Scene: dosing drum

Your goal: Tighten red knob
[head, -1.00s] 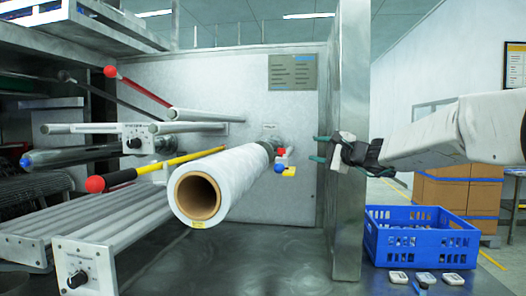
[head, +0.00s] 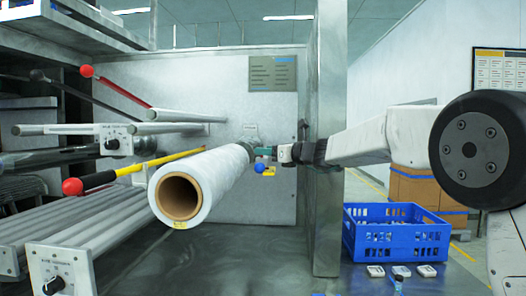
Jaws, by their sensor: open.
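A white film roll (head: 212,178) with a brown core sits on a shaft running to the back panel. My gripper (head: 264,152) reaches in from the right, with its teal fingertips at the far end of the roll, by the shaft mount. The gripper is open. A blue knob (head: 260,168) shows just below the fingertips, beside a small yellow tag (head: 269,173). The small red knob by this mount is hidden, apparently behind or between the fingers, so contact cannot be told.
A metal post (head: 328,210) stands close beside my arm. Red ball-ended levers (head: 86,71) and rollers (head: 180,116) fill the left. A blue crate (head: 396,240) and small white devices (head: 400,271) lie at right. The tabletop (head: 240,265) below is clear.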

